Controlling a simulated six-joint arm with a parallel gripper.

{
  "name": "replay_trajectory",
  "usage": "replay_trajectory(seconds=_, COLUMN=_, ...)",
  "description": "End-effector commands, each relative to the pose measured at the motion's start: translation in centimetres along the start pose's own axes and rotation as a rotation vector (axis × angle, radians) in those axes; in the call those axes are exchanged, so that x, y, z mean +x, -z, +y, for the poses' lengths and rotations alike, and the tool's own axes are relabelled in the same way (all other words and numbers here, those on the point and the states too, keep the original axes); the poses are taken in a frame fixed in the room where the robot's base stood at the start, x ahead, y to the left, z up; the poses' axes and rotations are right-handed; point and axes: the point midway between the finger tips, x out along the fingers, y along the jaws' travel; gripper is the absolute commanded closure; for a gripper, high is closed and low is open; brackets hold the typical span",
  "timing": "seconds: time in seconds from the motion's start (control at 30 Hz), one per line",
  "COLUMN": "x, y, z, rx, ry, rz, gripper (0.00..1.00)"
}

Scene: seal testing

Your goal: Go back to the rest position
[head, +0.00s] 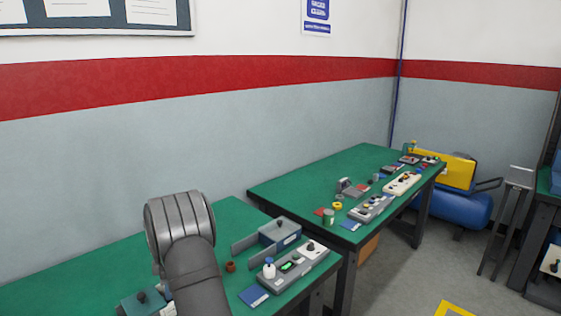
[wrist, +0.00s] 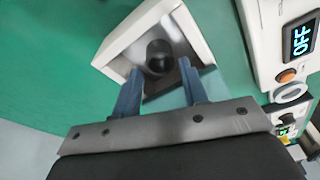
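In the wrist view, my gripper (wrist: 160,75) shows two blue-grey fingers standing apart. A black round knob (wrist: 160,57) on a white, square-framed fixture (wrist: 112,56) lies just beyond and between the fingertips. I see no finger clearly pressing on the knob; its exact distance from them is hard to judge. In the head view, my grey arm stands at the front left over the near green table (head: 226,214), and my gripper is not visible there.
In the head view, a grey box (head: 281,233), a control panel (head: 290,264) and a blue-grey unit (head: 138,303) are near my arm. A second table (head: 300,191) stands behind.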

Motion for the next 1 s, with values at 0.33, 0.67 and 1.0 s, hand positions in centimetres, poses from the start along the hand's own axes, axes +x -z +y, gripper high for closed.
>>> replay_trajectory(seconds=0.33, x=-1.5, y=-0.4, z=0.1, rx=0.0, ry=-0.002, rz=0.0, gripper=0.6)
replay_trajectory(seconds=0.67, x=-8.2, y=-0.4, z=0.1, rx=0.0, ry=-0.003, rz=0.0, gripper=0.6)
replay_trajectory(seconds=1.0, x=-4.0, y=-0.4, z=-0.1, rx=0.0, ry=0.006, rz=0.0, gripper=0.6)
